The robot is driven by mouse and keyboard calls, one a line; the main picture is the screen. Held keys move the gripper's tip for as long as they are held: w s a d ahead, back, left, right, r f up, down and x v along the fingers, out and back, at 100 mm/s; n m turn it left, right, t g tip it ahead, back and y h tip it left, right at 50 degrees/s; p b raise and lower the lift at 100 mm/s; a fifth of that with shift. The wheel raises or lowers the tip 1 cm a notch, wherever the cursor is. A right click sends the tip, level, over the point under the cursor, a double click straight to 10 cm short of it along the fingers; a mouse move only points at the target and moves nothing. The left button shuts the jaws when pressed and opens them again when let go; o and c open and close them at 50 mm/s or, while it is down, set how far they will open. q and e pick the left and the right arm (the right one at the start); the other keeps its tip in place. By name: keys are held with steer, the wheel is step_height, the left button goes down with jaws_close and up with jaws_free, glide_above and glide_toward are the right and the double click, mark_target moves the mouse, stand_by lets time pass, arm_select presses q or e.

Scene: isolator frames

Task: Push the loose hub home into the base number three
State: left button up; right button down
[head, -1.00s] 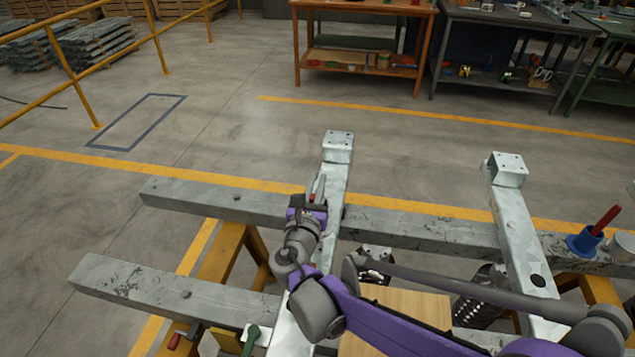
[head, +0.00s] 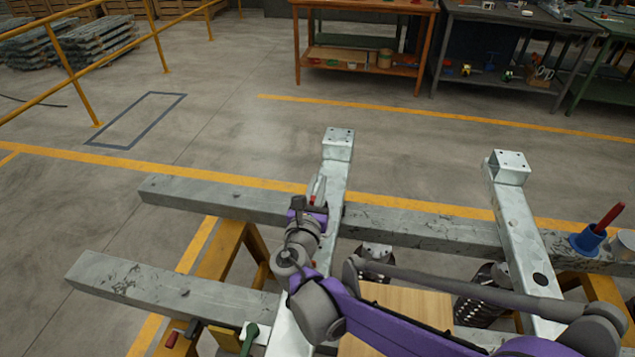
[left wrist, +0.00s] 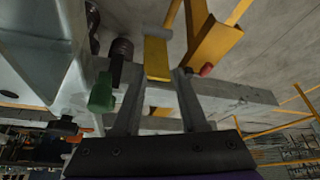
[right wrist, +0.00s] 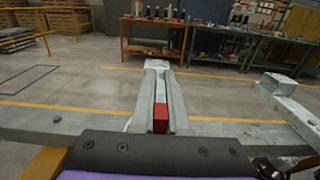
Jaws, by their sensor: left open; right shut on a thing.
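My right gripper (head: 318,188) is above the pale metal rail that runs away from me, at the end of my purple right arm. It is shut on a small red piece (right wrist: 160,112), which shows between its grey fingers in the right wrist view. The fingers hide most of the piece, and I cannot tell whether it touches the rail. My left gripper (left wrist: 160,105) is open in the left wrist view, with a yellow block (left wrist: 157,58) beyond its fingertips. I do not pick out my left gripper in the head view. I cannot clearly identify the loose hub or base number three.
Two long grey beams (head: 175,290) cross under the pale rails (head: 525,240) and rest on yellow trestles. A green-handled clamp (head: 250,335) sits at the near beam. A blue holder (head: 588,240) with a red handle stands at right. Open floor lies beyond.

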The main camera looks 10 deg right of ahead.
steer(key=shift+f+b, duration=1.25)
steer(key=shift+f, duration=0.7)
steer(key=shift+f+b, duration=1)
steer(key=shift+f, duration=0.7)
stand_by(0.6)
steer(key=c, duration=0.8)
jaws_free()
steer(key=shift+c, duration=0.2)
steer(key=shift+s, duration=0.1)
steer(key=v, duration=1)
steer(key=shift+s+a+p, duration=0.15)
steer(key=shift+s+p, duration=0.2)
steer(key=shift+p, duration=0.05)
